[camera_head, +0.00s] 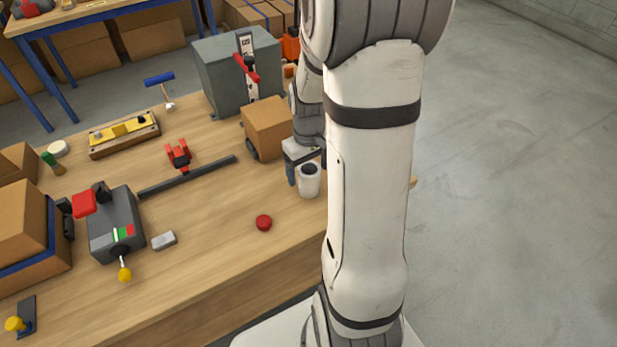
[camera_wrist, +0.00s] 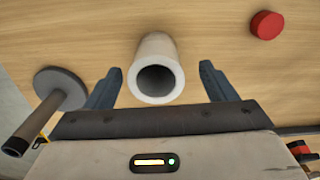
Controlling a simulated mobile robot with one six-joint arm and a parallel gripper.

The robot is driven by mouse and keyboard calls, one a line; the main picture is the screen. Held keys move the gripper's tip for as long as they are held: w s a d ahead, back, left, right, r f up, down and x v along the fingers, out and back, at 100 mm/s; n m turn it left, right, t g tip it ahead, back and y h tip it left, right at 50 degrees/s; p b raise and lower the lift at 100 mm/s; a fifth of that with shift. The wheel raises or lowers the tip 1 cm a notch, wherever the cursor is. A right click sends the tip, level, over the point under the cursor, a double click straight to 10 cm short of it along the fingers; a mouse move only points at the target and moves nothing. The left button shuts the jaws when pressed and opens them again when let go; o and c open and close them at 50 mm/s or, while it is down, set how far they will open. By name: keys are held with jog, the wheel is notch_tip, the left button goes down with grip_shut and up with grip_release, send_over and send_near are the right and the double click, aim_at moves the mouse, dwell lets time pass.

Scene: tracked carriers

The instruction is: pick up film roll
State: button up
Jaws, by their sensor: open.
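The film roll is a white hollow cylinder (camera_wrist: 157,52) with a dark bore, seen in the wrist view. It lies between the two fingers of my gripper (camera_wrist: 159,85), with a gap on either side. The fingers are open and do not appear to touch it. In the head view the white roll (camera_head: 309,181) stands near the right edge of the wooden table, just in front of my gripper (camera_head: 297,170). Part of the gripper is hidden behind the roll and my arm.
A red round cap (camera_head: 264,222) lies on the table (camera_head: 215,245) to the left of the roll. A cardboard box (camera_head: 267,128) stands close behind. A grey disc with a rod (camera_wrist: 58,88) is at the left in the wrist view. The table front is mostly clear.

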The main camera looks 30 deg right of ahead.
jog(key=f, duration=0.6)
jog(key=shift+w+d, duration=0.2)
jog(key=shift+w, duration=0.05)
jog(key=shift+c, duration=0.2)
jog(key=c, duration=1.1)
